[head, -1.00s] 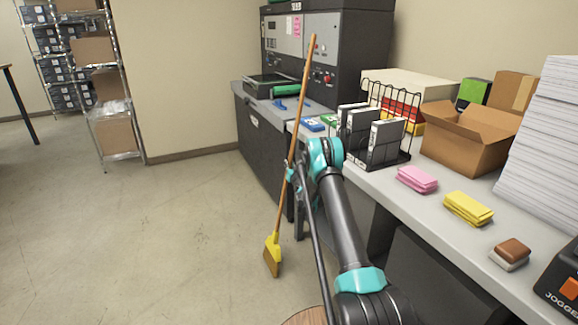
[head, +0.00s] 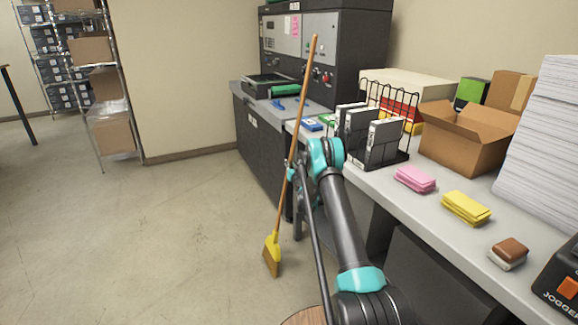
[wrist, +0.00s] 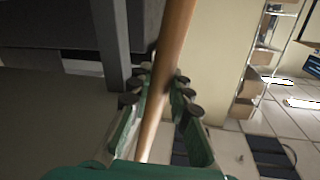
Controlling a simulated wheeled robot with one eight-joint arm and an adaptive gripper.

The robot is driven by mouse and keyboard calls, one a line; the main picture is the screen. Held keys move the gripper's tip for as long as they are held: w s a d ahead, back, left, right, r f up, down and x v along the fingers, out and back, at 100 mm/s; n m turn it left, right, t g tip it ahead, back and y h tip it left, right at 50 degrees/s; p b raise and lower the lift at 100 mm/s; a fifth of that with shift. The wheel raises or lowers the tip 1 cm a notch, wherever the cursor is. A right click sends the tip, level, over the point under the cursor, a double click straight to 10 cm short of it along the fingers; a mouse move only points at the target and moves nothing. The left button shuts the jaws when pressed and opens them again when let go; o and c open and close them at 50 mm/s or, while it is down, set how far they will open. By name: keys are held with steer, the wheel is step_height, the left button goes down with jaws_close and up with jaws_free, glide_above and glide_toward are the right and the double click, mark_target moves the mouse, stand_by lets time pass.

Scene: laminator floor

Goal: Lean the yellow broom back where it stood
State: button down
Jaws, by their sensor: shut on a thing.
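The yellow broom (head: 272,244) has a long wooden handle and a yellow head with tan bristles. In the head view it stands nearly upright, its top tilted a little to the right, in front of the dark machine. Its bristles are at or close to the floor; I cannot tell if they touch. My gripper (head: 291,174) holds the handle around its middle, partly hidden by my arm. In the wrist view the wooden handle (wrist: 174,50) runs between the two fingers of my gripper (wrist: 160,95), which are closed around it.
A grey worktable (head: 425,213) on the right holds a wire rack (head: 385,140), an open cardboard box (head: 468,140), pink and yellow pads and a paper stack. The dark laminating machine (head: 325,50) stands behind the broom. A wire shelf (head: 108,90) is at the back left. The left floor is clear.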

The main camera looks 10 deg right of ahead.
steer(key=shift+w+d, duration=0.25)
steer(key=shift+d, duration=0.6)
steer(key=c, duration=1.3)
jaws_free()
steer(key=s, duration=0.4)
steer(key=s+d, duration=0.1)
steer(key=s, duration=0.7)
steer(key=shift+d, duration=0.2)
steer(key=shift+r, duration=0.15)
